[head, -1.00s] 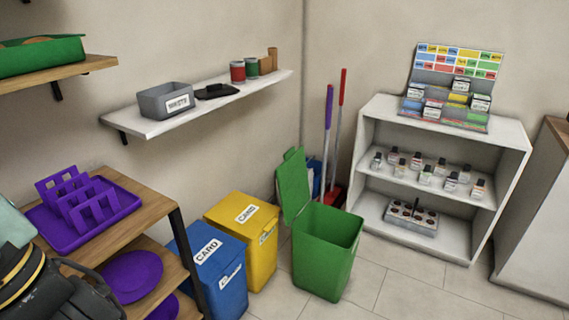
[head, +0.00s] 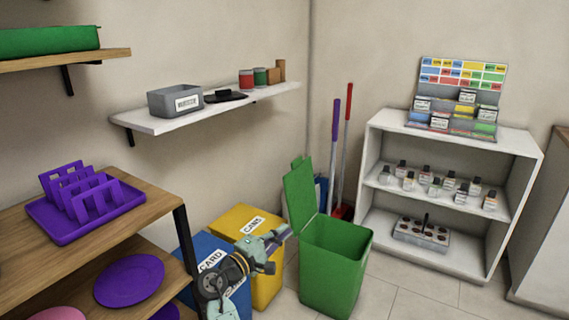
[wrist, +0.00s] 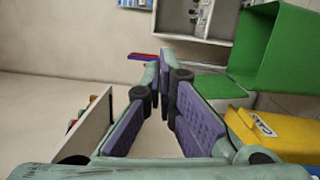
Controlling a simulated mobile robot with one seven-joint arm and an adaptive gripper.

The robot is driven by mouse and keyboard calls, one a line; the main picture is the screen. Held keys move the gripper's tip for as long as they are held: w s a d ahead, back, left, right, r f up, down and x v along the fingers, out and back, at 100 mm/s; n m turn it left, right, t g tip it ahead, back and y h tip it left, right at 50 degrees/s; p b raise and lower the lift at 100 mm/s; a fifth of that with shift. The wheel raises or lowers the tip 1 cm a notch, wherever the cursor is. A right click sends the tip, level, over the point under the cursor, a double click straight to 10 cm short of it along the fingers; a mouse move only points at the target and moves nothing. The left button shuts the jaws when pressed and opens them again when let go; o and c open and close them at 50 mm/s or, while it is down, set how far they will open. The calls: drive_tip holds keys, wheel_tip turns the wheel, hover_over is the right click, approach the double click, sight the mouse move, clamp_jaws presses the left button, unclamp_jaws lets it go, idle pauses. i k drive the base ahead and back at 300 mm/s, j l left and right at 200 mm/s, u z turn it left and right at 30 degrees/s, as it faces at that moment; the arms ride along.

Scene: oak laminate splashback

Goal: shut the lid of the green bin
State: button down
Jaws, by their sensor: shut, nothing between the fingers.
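The green bin (head: 335,268) stands on the floor, its top open. Its lid (head: 300,190) is raised and tilted back to the left of the opening. My gripper (head: 285,233) is shut and empty. In the head view it shows just left of the bin, in front of the yellow bin, below the lid. I cannot tell from this view whether it touches the lid. In the wrist view my gripper's fingers (wrist: 165,62) are together at the tips, with nothing between them. Green surfaces of the bin and lid fill the upper right there, apart from the fingers.
A yellow bin (head: 241,222) and a blue bin (head: 205,246) stand left of the green bin. A broom (head: 343,150) leans behind it. A white shelf unit (head: 455,138) stands right. A wall shelf (head: 165,124) and a wooden rack (head: 150,198) are left. Floor at front right is clear.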

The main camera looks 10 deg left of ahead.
sight(299, 183)
drive_tip(key=i+j, duration=0.25)
drive_tip(key=i, duration=0.15)
drive_tip(key=i+j, duration=0.3)
drive_tip(key=i, duration=0.15)
drive_tip(key=i+j, duration=0.25)
drive_tip(key=i, duration=0.15)
